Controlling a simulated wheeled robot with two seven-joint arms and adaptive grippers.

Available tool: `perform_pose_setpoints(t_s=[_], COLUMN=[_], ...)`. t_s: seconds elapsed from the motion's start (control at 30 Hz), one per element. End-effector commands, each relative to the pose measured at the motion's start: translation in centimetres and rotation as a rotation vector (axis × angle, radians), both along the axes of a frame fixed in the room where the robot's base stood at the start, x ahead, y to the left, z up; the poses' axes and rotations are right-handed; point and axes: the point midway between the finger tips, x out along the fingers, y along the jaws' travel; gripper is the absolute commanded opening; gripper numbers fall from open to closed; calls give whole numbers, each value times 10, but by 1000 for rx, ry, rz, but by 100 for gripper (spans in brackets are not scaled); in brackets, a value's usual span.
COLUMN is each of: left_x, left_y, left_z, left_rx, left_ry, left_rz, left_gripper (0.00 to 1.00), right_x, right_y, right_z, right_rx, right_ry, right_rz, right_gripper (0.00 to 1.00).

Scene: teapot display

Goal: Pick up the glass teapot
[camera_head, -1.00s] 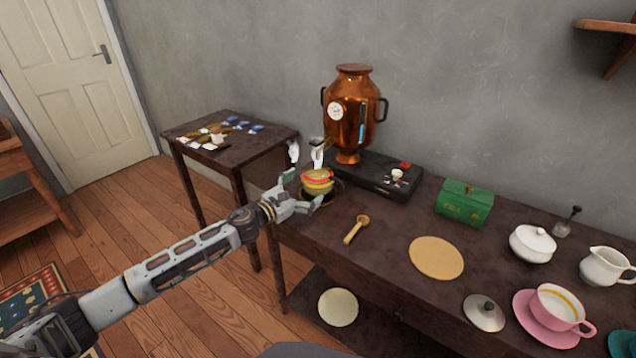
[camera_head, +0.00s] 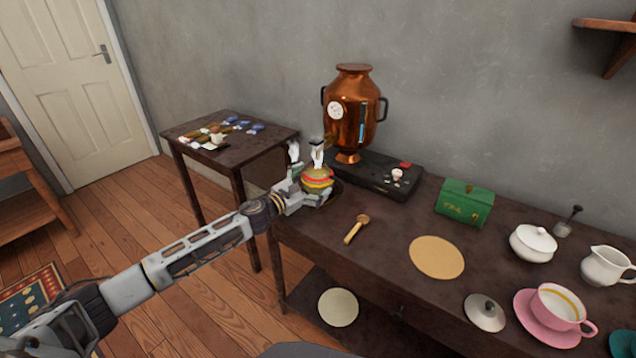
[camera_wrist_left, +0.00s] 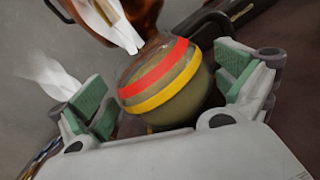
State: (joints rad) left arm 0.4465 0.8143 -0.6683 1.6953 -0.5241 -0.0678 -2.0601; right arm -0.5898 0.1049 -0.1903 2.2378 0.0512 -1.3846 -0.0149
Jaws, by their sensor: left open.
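The glass teapot (camera_head: 317,181) is round, with a red and a yellow band, and stands at the left end of the dark table, in front of the copper urn. In the left wrist view the teapot (camera_wrist_left: 172,84) sits between the two green-padded fingers. My left gripper (camera_head: 313,188) is open around the teapot's near side; a gap shows between the teapot and the left finger, and the right finger is close to its side. The gripper's body hides the teapot's lower part in the wrist view. My right gripper is not in view.
A copper urn (camera_head: 352,112) stands on a black box (camera_head: 376,176) just behind the teapot. A wooden spoon (camera_head: 356,229), a round tan mat (camera_head: 436,257) and a green box (camera_head: 464,203) lie to the right. A small side table (camera_head: 230,135) is at the left.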

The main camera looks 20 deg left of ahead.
Motion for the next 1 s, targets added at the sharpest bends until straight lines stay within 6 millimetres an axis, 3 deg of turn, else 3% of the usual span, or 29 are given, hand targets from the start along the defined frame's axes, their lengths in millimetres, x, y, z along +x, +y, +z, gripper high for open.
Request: perform_pose_setpoints(t_s=[0.23,0.77,1.0], left_x=[11,12,12], left_y=[-6,-7,-7], left_z=[1,0,0], left_rx=[0,0,0], left_ry=[-2,-1,-1], left_rz=[-1,-1,-1], left_gripper=[100,100,70], right_x=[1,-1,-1], right_y=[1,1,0], right_z=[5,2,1], right_rx=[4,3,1], right_ry=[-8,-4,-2], right_rz=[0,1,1], right_gripper=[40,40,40])
